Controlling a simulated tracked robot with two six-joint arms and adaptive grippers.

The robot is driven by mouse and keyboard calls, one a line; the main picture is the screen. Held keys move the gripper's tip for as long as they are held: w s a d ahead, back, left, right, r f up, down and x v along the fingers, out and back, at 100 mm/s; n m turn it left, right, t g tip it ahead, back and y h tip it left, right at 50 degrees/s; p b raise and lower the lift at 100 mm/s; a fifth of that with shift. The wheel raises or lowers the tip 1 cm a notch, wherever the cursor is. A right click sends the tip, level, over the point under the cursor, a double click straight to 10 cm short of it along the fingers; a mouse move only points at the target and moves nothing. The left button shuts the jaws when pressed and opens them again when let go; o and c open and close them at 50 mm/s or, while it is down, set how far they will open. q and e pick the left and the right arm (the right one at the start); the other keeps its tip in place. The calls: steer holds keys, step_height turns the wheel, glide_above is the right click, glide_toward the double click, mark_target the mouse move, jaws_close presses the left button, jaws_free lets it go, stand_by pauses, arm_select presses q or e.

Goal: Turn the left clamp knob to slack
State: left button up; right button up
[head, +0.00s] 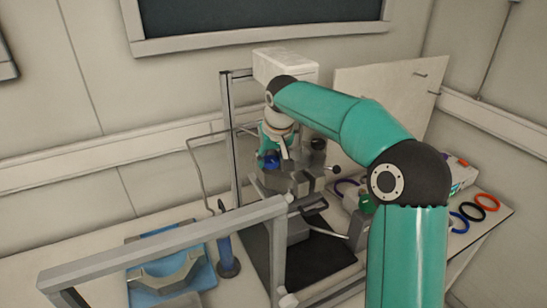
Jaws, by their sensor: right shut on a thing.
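My right arm comes in from the right, and its gripper (271,153) reaches down at the left side of the reactor (304,184). The gripper is shut on a small blue knob (268,161), which looks like the left clamp knob. The fingers hide part of the knob, so its turn angle cannot be read. A dark round knob (318,144) stands to the right of the gripper on the reactor, apart from it. My left gripper is not in view.
A grey frame (160,243) crosses the front left. A blue tray (205,277) with a grey curved part and an upright blue-handled tool (226,250) stand on the bench. Coloured rings (486,202) lie at the right. A pale panel (375,95) leans behind.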

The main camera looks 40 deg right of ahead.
steer(key=o, duration=1.1)
steer(key=shift+o, duration=0.2)
steer(key=v, duration=1.2)
steer(key=shift+f, duration=0.1)
